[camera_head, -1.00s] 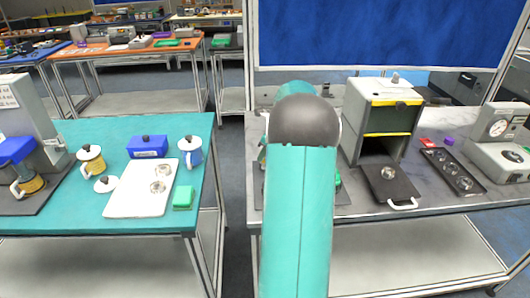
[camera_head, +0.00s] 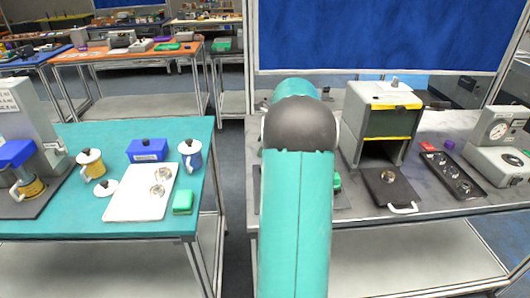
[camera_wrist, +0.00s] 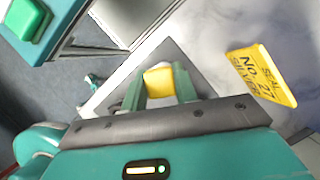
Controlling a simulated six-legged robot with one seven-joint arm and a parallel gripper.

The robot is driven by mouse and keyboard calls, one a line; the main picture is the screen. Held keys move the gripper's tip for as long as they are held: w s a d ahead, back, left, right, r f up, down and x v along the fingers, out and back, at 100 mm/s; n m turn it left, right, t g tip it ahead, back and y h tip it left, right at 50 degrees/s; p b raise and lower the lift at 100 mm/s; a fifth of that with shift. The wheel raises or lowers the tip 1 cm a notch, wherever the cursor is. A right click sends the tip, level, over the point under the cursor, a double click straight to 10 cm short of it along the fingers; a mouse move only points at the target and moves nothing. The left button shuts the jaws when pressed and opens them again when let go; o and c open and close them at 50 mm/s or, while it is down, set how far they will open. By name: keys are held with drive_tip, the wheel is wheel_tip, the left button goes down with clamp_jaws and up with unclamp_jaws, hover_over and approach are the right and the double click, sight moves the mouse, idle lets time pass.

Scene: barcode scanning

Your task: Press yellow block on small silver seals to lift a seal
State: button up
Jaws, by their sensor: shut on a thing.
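A yellow block (camera_wrist: 158,80) sits between the two teal fingers of my gripper (camera_wrist: 159,88) in the wrist view, which is shut on it. It is over or near a dark grey mat (camera_wrist: 180,52); I cannot tell whether it touches anything below. A yellow card (camera_wrist: 262,75) lettered with "SEAL", "No. 27" and "SILVER" lies to the right on the pale bench. I cannot make out the small silver seals in the wrist view; the gripper and block may hide them. In the head view my arm hides the gripper and the block.
In the head view, a grey box oven (camera_head: 382,125), a dark plate (camera_head: 390,190) and a black tray (camera_head: 453,175) stand right of my arm. A teal table (camera_head: 70,215) with a white tray (camera_head: 140,205) and green block (camera_head: 183,201) is left, across a gap.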

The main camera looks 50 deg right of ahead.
drive_tip(key=shift+r, duration=1.8)
